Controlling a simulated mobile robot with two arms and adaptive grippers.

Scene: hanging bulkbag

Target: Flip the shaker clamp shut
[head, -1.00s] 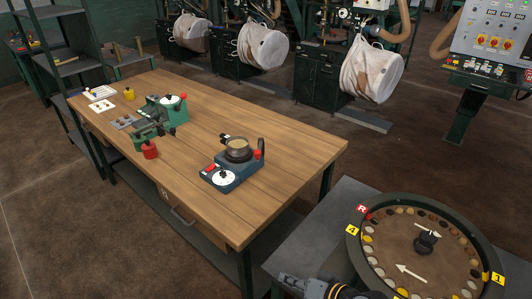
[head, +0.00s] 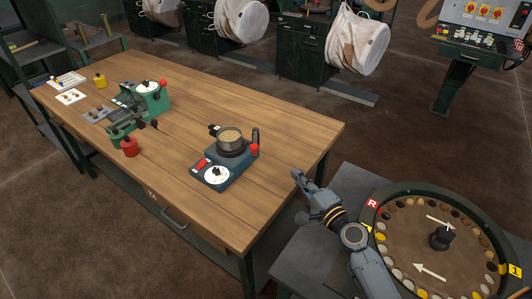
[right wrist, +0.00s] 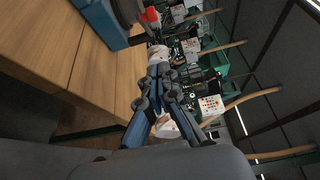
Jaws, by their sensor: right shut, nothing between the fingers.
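The shaker (head: 221,174) is a blue-grey unit on the workbench, with a white dial and a red switch at its front. A round metal cup (head: 230,142) with tan grains sits on top. The clamp (head: 255,140) is a dark upright lever at the cup's right side, with a red knob (head: 254,151) beside it. My right gripper (head: 299,177) is shut and empty, off the bench's right edge and apart from the shaker. The right wrist view shows its fingers together (right wrist: 159,72); the shaker's blue base (right wrist: 101,20) and red knob (right wrist: 151,15) are beyond them.
The wooden workbench (head: 270,115) has clear space around the shaker. A green device (head: 140,104) and red weight (head: 130,147) stand at left. A round carousel (head: 430,245) stands on a grey table beside my right arm.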

